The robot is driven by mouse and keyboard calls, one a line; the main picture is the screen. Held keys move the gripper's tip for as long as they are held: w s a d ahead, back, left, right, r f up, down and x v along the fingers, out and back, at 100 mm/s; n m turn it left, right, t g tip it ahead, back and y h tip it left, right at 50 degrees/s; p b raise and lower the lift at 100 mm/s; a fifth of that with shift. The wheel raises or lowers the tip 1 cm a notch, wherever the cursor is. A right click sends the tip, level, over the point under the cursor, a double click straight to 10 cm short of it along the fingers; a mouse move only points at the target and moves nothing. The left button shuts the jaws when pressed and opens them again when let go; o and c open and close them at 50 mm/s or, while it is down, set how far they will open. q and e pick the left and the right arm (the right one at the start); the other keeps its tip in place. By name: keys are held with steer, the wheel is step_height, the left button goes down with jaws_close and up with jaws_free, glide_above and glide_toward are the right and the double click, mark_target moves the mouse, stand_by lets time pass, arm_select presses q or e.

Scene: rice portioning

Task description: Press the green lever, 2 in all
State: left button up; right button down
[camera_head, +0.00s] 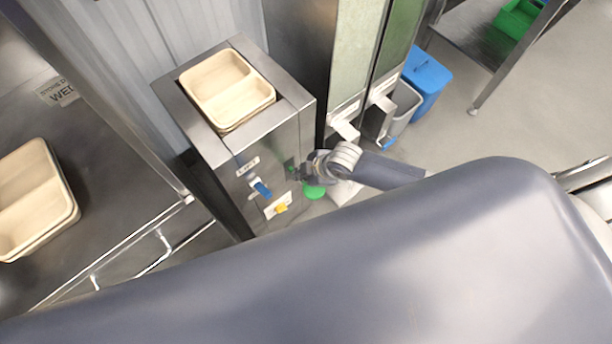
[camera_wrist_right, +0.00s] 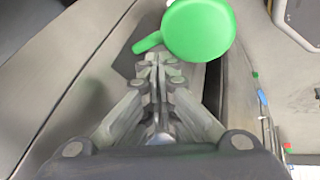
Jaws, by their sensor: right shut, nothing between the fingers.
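The green lever (camera_head: 314,192) has a round, flat head that shows just below my right gripper (camera_head: 298,173), beside the steel dispenser. In the right wrist view the lever's green head (camera_wrist_right: 200,30) is at the top, with a short green arm reaching left. My right gripper (camera_wrist_right: 156,62) is shut and empty there. Its fingertips are at the lower left of the head, close to the short arm. I cannot tell whether they touch it. In the head view my right wrist partly hides the area around the lever. My left gripper is not in view.
The steel dispenser (camera_head: 228,147) holds beige two-part trays (camera_head: 232,80) on top. Its front has a blue lever (camera_head: 261,188) and a yellow knob (camera_head: 281,208). Another beige tray stack (camera_head: 35,195) is at left. A blue bin (camera_head: 427,80) stands at the back right.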

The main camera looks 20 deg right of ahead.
mark_target(306, 183)
steer(key=shift+s+d+f+b, duration=0.1)
steer(key=shift+s+f+b, duration=0.15)
steer(key=shift+f, duration=0.35)
steer(key=shift+s+d+f+b, duration=0.1)
steer(key=shift+s+f+b, duration=0.15)
steer(key=shift+f, duration=0.35)
steer(key=shift+s+d+f+b, duration=0.15)
steer(key=shift+f+b, duration=0.2)
steer(key=shift+f, duration=0.25)
stand_by(1.5)
steer(key=shift+a, duration=0.1)
steer(key=shift+w+a+r+p, duration=0.1)
steer(key=shift+w+r+p, duration=0.2)
steer(key=shift+r+p, duration=0.6)
steer(key=shift+w+a+r+p, duration=0.1)
steer(key=shift+w+r+p, duration=0.25)
steer(key=shift+r+p, duration=0.5)
steer(key=shift+w+a+r+p, duration=0.1)
steer(key=shift+w+r+p, duration=0.2)
steer(key=shift+r+p, duration=0.6)
steer(key=shift+r, duration=0.3)
steer(key=r+p, duration=0.1)
steer(key=w+r+p, duration=0.1)
steer(key=r, duration=0.1)
steer(key=r+p, duration=0.1)
steer(key=shift+w+a+r+p, duration=0.25)
steer(key=shift+a+r+p, duration=0.05)
steer(key=shift+a+r, duration=0.05)
